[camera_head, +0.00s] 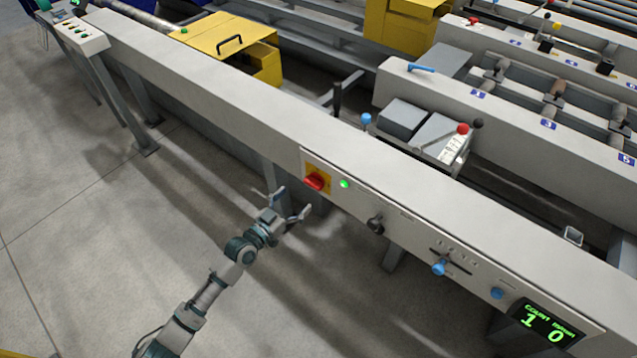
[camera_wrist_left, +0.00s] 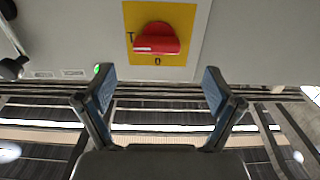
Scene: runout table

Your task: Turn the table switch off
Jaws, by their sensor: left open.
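The table switch (camera_head: 315,181) is a red rotary knob on a yellow plate, set in the front face of the long grey table beam. A green light (camera_head: 344,184) glows just right of it. In the left wrist view the red knob (camera_wrist_left: 156,39) lies across the yellow plate (camera_wrist_left: 190,15), ahead of the fingers and centred a little left. My left gripper (camera_head: 292,201) is open and empty, just below and left of the switch, apart from it. Its two fingers (camera_wrist_left: 160,90) stand wide apart in the wrist view. My right gripper is not in view.
Right along the same face are a black knob (camera_head: 375,224), a blue-knobbed slider (camera_head: 439,267), a blue button (camera_head: 497,293) and a green count display (camera_head: 548,324). The grey beam (camera_head: 215,95) is close above my gripper. The floor (camera_head: 90,240) at left is clear.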

